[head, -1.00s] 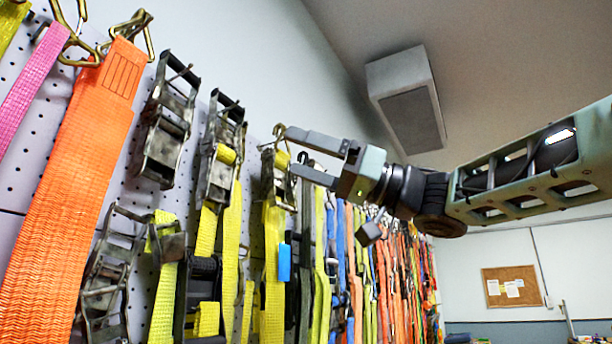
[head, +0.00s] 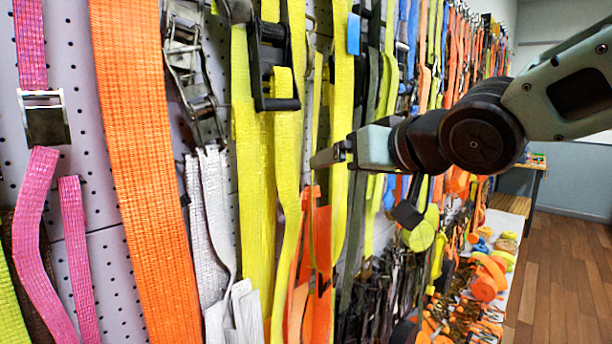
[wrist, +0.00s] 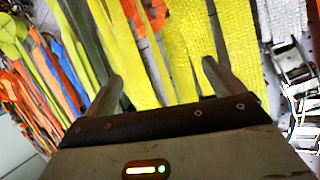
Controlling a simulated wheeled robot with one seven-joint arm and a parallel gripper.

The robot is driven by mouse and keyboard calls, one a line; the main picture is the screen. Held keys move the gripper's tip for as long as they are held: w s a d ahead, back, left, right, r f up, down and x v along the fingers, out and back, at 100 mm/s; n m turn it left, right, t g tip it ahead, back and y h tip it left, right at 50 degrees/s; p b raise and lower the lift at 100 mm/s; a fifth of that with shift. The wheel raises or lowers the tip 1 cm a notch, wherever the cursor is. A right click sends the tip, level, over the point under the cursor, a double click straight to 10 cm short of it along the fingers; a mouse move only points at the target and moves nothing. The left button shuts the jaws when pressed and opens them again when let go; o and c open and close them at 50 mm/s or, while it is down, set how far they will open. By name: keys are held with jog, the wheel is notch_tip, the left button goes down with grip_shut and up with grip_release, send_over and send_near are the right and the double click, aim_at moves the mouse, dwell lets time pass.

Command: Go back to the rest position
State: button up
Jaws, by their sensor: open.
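My gripper (head: 328,158) points left at the strap wall in the head view, in front of the hanging yellow straps (head: 255,190). In the wrist view my gripper (wrist: 165,85) has its two fingers spread apart with nothing held between them. Yellow webbing (wrist: 180,50) shows behind and between the fingers. Whether a fingertip touches a strap, I cannot tell.
A wide orange strap (head: 145,150) and a pink strap (head: 45,240) hang at the left. Metal ratchet buckles (head: 190,60) hang on the pegboard. A shelf (head: 507,228) with coiled straps (head: 490,275) runs along the wall's foot. Wooden floor (head: 565,265) lies clear at the right.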

jog(key=s+d+f+n+g+h, duration=0.1)
jog(key=s+f+g+h, duration=0.15)
jog(key=s+f, duration=0.45)
jog(key=s+d+f+g+h, duration=0.1)
jog(key=s+f+g, duration=0.25)
jog(key=f, duration=0.55)
jog(key=s+d+f+n+g+h, duration=0.1)
jog(key=s+f+g, duration=0.1)
jog(key=s, duration=0.3)
jog(key=s+d+f+n+g+h, duration=0.1)
jog(key=s+d+f+g, duration=0.1)
jog(key=s+f, duration=0.2)
jog(key=s+d+f+g+h+b, duration=0.1)
jog(key=s+d+f, duration=0.1)
jog(key=s, duration=0.4)
jog(key=shift+s+f+n+g, duration=0.4)
jog(key=shift+f, duration=0.25)
